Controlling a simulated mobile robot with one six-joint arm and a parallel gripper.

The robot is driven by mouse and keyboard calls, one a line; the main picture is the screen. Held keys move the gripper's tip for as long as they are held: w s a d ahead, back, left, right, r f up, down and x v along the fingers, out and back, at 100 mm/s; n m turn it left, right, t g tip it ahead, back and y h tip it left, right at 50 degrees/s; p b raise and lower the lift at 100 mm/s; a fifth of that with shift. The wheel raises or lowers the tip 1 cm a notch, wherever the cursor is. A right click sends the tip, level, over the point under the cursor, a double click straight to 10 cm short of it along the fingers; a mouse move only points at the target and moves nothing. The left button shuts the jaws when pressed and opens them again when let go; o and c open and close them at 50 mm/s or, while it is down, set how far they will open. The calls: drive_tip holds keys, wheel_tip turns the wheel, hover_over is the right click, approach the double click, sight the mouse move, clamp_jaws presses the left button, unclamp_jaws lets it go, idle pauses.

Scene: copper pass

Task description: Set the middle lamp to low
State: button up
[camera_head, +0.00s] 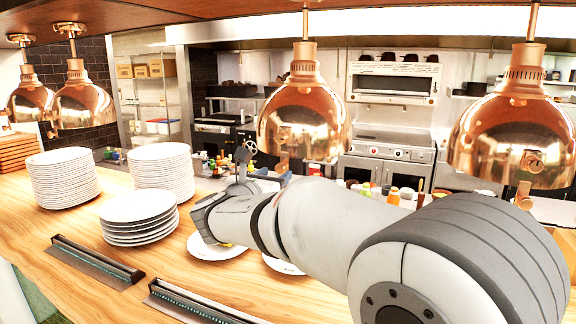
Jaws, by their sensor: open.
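Several copper dome lamps hang from rods above the counter. The lamp nearest the picture's centre (304,118) has a shiny dome and a vented neck. A small copper fitting (283,161) shows at its lower left rim; its setting cannot be read. Another lamp (512,125) hangs at the right, with a similar fitting (525,188) below it. Two more lamps, one (83,103) in front of the other (29,103), hang at the far left. My gripper (243,156) is open and looks empty, appearing left of and lower than the central lamp's rim. Their distance in depth is unclear.
Two tall plate stacks (63,180) (163,170) and a lower stack (138,218) stand on the wooden counter (40,225). Plates (217,250) lie under my arm. Dark slotted rails (98,258) (195,302) sit along the front. Bottles (394,194) stand behind my arm.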

sight(279, 170)
drive_tip(key=p+x, duration=0.1)
drive_tip(key=x, duration=0.5)
drive_tip(key=shift+w+p, duration=0.35)
drive_tip(key=shift+c, duration=0.4)
clamp_jaws()
